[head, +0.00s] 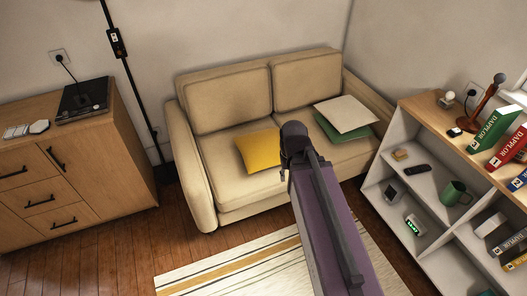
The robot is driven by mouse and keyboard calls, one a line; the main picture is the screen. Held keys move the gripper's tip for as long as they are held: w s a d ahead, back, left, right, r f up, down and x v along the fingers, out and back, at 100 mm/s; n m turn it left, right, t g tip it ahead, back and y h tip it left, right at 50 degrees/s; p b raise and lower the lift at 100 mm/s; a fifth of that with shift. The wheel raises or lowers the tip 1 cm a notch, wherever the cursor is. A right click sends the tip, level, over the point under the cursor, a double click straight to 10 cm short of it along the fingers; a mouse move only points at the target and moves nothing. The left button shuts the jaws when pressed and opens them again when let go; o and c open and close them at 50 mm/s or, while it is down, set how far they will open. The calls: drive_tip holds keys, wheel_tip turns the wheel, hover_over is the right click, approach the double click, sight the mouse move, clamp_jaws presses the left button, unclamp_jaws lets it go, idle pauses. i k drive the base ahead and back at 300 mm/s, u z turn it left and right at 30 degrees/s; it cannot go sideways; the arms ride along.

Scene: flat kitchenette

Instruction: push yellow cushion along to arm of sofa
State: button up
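The yellow cushion (258,150) lies tilted on the seat of the beige sofa (232,190), left of the seat's middle. A gap of bare seat lies between it and the sofa's left arm (188,165). The sofa's right arm (368,100) is farther off, beyond two other cushions. My arm reaches up from the bottom of the head view, its dark end just right of the yellow cushion. Only a small part of my gripper (283,173) seems to show there; its fingers are mostly hidden. I cannot tell whether it touches the cushion.
A cream cushion (344,113) overlaps a green cushion (342,132) on the sofa's right side. A striped rug (235,264) lies on the floor in front. A wooden cabinet (120,165) and a black lamp pole (135,88) stand left; a shelf unit (407,120) stands right.

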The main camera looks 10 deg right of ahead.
sight(260, 150)
drive_tip(key=k, duration=0.65)
drive_tip(key=z, duration=0.45)
drive_tip(key=i, duration=1.7)
drive_tip(key=u, duration=0.3)
